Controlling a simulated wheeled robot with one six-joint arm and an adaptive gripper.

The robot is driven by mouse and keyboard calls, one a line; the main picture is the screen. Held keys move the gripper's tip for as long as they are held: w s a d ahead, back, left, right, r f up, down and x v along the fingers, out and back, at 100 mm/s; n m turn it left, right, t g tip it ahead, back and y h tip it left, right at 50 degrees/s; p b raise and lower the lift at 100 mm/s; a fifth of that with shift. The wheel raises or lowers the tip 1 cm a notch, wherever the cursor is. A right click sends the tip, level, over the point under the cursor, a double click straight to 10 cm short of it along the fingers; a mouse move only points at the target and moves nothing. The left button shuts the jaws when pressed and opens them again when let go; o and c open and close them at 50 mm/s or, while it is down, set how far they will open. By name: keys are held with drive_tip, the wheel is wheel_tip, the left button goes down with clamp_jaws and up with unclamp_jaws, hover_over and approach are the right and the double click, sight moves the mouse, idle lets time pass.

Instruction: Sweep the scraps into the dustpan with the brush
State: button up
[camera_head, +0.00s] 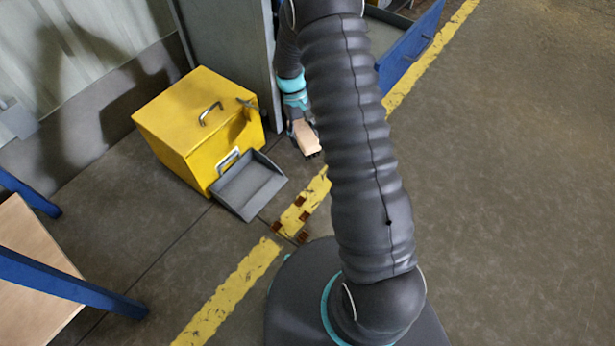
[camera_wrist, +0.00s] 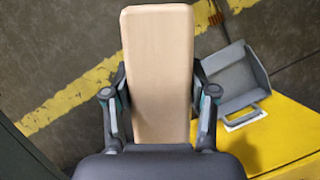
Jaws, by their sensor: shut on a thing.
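My gripper (camera_wrist: 160,97) is shut on the brush (camera_wrist: 158,60), whose pale wooden block shows between the fingers in the wrist view. In the head view the brush (camera_head: 305,136) is low over the floor, to the right of the dustpan, with a dark underside. The grey dustpan (camera_head: 247,187) lies on the floor against the front of the yellow box; it also shows in the wrist view (camera_wrist: 232,72). Several small reddish-brown scraps (camera_head: 303,215) lie on and beside the yellow floor line, below and right of the dustpan. The brush is apart from them.
The yellow box (camera_head: 183,120) with handles stands behind the dustpan. A grey cabinet or post (camera_head: 230,45) rises beside it. A blue-framed wooden table (camera_head: 30,262) is at the lower left. A blue bin (camera_head: 405,50) is at the top. Floor at right is clear.

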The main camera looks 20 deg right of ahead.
sight(304, 202)
drive_tip(key=f+n, duration=0.2)
drive_tip(key=f, duration=0.6)
drive_tip(key=d+f+n+h+b, duration=0.1)
drive_tip(key=f, duration=0.7)
drive_tip(key=f+n+b, duration=0.1)
drive_tip(key=f+n, duration=0.1)
drive_tip(key=f, duration=0.6)
drive_tip(key=shift+s+d+f+n+t+h, duration=0.2)
drive_tip(key=shift+s+f+n+t+h, duration=0.1)
drive_tip(key=shift+s+t, duration=0.1)
drive_tip(key=shift+f+b, duration=1.2)
drive_tip(key=shift+f, duration=1)
drive_tip(key=shift+s+a+r+p, duration=0.2)
drive_tip(key=shift+s+a+p, duration=0.1)
drive_tip(key=shift+a+p, duration=0.1)
drive_tip(key=shift+s+a+p, duration=0.5)
drive_tip(key=shift+s+a, duration=0.15)
drive_tip(key=shift+a, duration=0.2)
drive_tip(key=shift+s+a+p, duration=0.45)
drive_tip(key=shift+s+a, duration=0.2)
drive_tip(key=shift+a, duration=0.2)
drive_tip(key=shift+w+d+r+p, duration=0.15)
drive_tip(key=shift+r+p, duration=0.25)
drive_tip(key=shift+r, duration=0.6)
drive_tip(key=shift+w+d+r+p, duration=0.15)
drive_tip(key=shift+r+p, duration=0.2)
drive_tip(key=shift+r, duration=0.65)
